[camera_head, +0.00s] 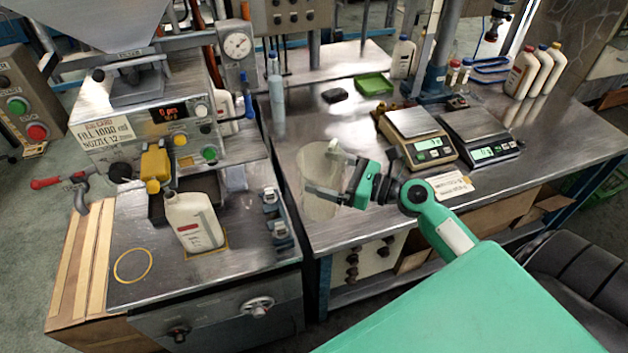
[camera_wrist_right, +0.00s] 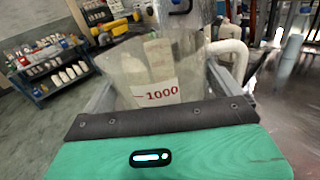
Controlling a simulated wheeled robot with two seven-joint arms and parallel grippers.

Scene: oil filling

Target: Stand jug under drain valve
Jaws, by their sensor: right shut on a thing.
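A translucent jug (camera_head: 318,168) is above the left end of the metal bench in the head view. My right gripper (camera_head: 330,178) is shut on it. In the right wrist view, the jug (camera_wrist_right: 128,75) stands between the two fingers and shows a red "1000" mark. A valve with a red lever (camera_head: 62,183) juts from the left side of the filling machine; it looks like the drain valve. The jug is well to the right of it, apart from the machine. My left gripper is out of view.
A white bottle (camera_head: 195,222) stands under the machine's yellow nozzle (camera_head: 155,163). A yellow ring (camera_head: 133,265) lies on bare metal at the front left. Two scales (camera_head: 418,135) and (camera_head: 480,135) stand right of the jug. White bottles (camera_head: 535,72) stand at the far right.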

